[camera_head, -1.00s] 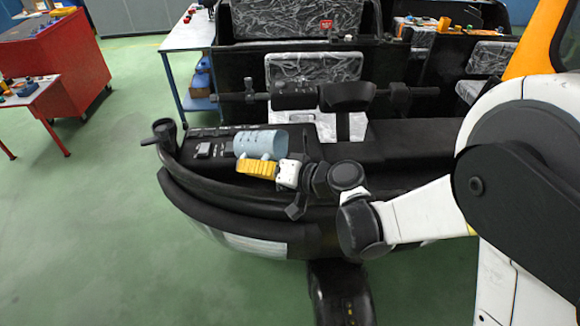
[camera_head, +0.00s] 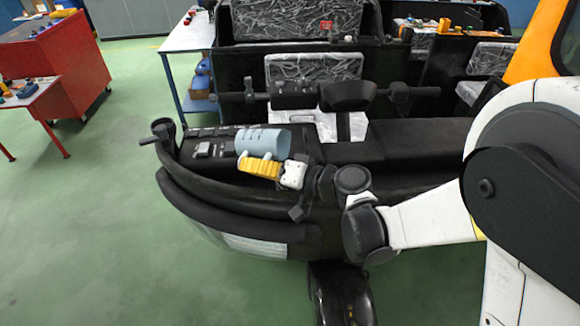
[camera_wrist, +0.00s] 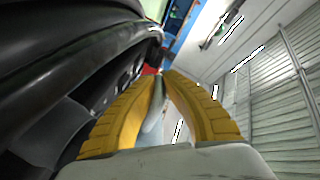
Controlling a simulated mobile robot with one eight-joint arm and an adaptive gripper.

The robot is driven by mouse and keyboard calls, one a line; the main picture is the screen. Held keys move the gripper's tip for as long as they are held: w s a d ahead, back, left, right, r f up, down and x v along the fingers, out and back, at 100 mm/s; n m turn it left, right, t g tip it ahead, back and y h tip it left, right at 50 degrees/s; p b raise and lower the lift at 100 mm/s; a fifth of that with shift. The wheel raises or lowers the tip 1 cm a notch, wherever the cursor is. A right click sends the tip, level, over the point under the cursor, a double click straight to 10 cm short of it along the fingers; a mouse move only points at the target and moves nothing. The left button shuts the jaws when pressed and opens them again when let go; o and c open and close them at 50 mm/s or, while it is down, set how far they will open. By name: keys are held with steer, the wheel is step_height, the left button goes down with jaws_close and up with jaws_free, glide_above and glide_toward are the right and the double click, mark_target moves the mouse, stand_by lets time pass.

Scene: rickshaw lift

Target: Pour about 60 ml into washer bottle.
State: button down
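A light blue cylindrical jug (camera_head: 262,142) with dark marks lies tipped on its side over the black dashboard, its open end towards the right. My gripper (camera_head: 246,163), with yellow ribbed fingers, is at the jug's near side. In the wrist view its fingers (camera_wrist: 160,95) close around a narrow pale strip (camera_wrist: 152,118), seemingly the jug's handle. I cannot see any liquid or stream. I cannot pick out the washer bottle for certain; a black cup-topped part (camera_head: 162,128) stands at the dashboard's left end.
The rickshaw's black dashboard (camera_head: 350,152) has switches (camera_head: 203,150) on its left part. A handlebar (camera_head: 420,92) crosses behind, before a grey seat (camera_head: 313,66). A white-topped table (camera_head: 190,32) and a red cabinet (camera_head: 62,60) stand left. The green floor at left is clear.

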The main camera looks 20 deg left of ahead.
steer(key=shift+r+b, duration=0.1)
steer(key=shift+b, duration=0.3)
stand_by(0.4)
steer(key=shift+a+r+p, duration=0.2)
steer(key=shift+a+p, duration=0.05)
steer(key=shift+p, duration=0.4)
steer(key=a+f+h+p, duration=0.1)
steer(key=h+p, duration=0.1)
steer(key=p, duration=0.1)
steer(key=shift+s+a+f+h, duration=0.1)
steer(key=shift+a+f+h, duration=0.1)
steer(key=shift+h, duration=0.1)
steer(key=shift+s+f+h, duration=0.1)
steer(key=shift+h, duration=0.2)
steer(key=shift+r+h+p, duration=0.2)
steer(key=shift+h+p, duration=0.4)
steer(key=shift+p, duration=0.4)
steer(key=shift+h+p, duration=0.35)
steer(key=shift+h, duration=0.05)
steer(key=shift+f, duration=0.1)
